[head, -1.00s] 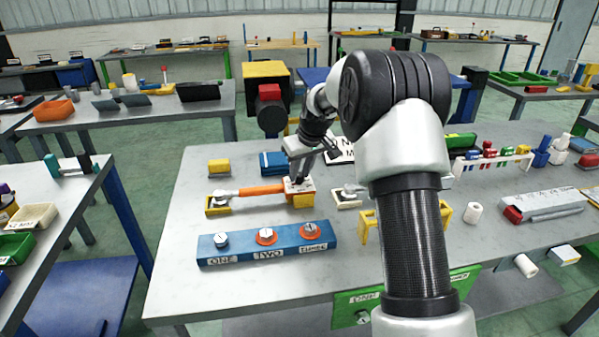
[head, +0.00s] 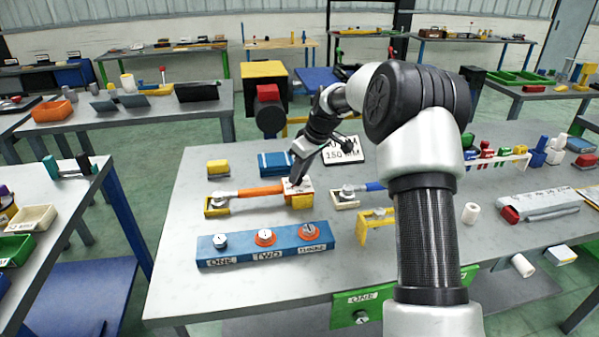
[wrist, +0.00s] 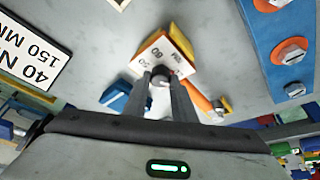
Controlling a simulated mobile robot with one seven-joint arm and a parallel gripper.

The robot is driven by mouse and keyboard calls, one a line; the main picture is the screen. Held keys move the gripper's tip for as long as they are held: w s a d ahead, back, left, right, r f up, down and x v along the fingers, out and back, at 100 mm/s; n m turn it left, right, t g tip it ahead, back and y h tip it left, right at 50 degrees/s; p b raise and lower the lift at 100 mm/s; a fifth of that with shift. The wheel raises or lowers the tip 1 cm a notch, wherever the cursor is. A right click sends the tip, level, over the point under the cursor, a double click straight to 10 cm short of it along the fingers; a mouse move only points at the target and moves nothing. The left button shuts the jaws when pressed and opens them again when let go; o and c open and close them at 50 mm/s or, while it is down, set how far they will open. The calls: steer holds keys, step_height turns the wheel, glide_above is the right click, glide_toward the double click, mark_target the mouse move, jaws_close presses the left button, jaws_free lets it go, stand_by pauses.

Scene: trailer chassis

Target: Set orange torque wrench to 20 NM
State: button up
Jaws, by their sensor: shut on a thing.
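My gripper (head: 302,177) points down at this plate. In the wrist view, my gripper (wrist: 161,80) is shut on a small dark round knob (wrist: 160,75) on the plate. The knob's pointer setting cannot be made out.
A blue block (head: 230,246) with labelled knobs lies in front of the wrench. A blue-handled wrench (head: 372,187) lies to the right. A yellow stand (head: 378,224) is right of the blue block.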

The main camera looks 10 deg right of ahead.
steer(key=o, duration=1)
steer(key=shift+o, duration=0.2)
steer(key=p+v, duration=0.1)
steer(key=v, duration=1.6)
steer(key=shift+r, duration=0.15)
steer(key=shift+s, duration=0.1)
steer(key=s+a+r+m+h+p, duration=0.1)
steer(key=s+a+r+m+p, duration=0.15)
steer(key=s+r, duration=0.45)
steer(key=s+a+r+m+t+h+p, duration=0.1)
steer(key=s+r+p, duration=0.15)
steer(key=s, duration=0.85)
steer(key=s+a+r+m+h+p, duration=0.15)
steer(key=s+r+p, duration=0.25)
steer(key=s, duration=0.5)
steer(key=s+f+m+t+p, duration=0.1)
steer(key=s+f+m, duration=0.1)
steer(key=s, duration=0.8)
steer(key=shift+d+m+y+p, duration=0.2)
steer(key=shift+m+y+p, duration=0.2)
steer(key=shift+m, duration=0.1)
